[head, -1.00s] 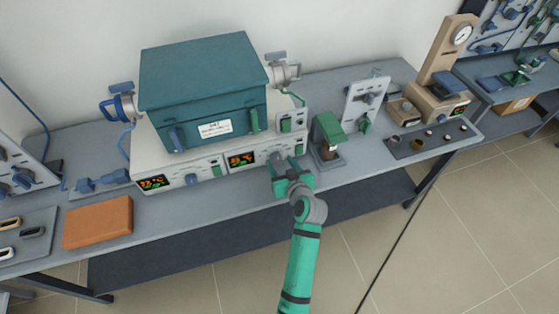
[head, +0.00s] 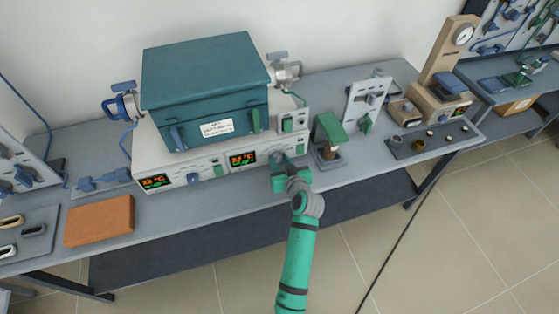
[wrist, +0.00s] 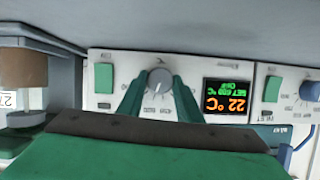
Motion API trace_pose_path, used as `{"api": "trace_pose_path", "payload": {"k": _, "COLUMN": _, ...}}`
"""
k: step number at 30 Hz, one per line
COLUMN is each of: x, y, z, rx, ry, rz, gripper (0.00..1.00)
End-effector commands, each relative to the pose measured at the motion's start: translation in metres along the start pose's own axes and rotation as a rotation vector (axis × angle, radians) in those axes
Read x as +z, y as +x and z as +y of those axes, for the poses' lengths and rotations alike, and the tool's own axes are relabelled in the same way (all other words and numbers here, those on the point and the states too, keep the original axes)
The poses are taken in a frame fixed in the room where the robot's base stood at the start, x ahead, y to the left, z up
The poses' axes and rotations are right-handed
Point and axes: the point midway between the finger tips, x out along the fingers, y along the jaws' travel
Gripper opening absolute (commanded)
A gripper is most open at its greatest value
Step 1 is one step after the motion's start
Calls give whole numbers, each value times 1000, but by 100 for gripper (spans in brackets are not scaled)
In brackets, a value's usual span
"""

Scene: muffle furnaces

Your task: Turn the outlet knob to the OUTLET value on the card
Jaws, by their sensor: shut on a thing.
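A grey round knob (wrist: 160,80) with a white pointer line and a printed scale sits on the white control panel in the wrist view, which is upside down. My gripper (wrist: 160,86) has its green fingers on either side of the knob, shut on it. In the head view my gripper (head: 277,167) is at the front of the right-hand panel. The display (wrist: 226,98) beside the knob shows 22 °C in orange and a green line of small text. The white card (head: 216,128) is on the front of the teal furnace (head: 203,80); its writing is too small to read.
A left-hand panel display (head: 155,182) and blue knob (head: 194,179) are on the same white base. A green-topped device (head: 329,128) stands close to the right of my gripper. An orange block (head: 99,220) lies at the left of the bench.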

Motion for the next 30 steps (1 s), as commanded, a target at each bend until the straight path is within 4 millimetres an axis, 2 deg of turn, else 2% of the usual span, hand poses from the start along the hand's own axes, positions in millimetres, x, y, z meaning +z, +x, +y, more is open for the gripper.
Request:
{"api": "trace_pose_path", "payload": {"k": 8, "x": 0, "y": 2, "z": 1, "rx": -41, "ry": 106, "rz": 1, "gripper": 10}}
{"api": "trace_pose_path", "payload": {"k": 21, "x": 0, "y": 2, "z": 2, "rx": -152, "ry": 373, "rz": 2, "gripper": 10}}
{"api": "trace_pose_path", "payload": {"k": 30, "x": 0, "y": 2, "z": 3, "rx": -191, "ry": 463, "rz": 2, "gripper": 10}}
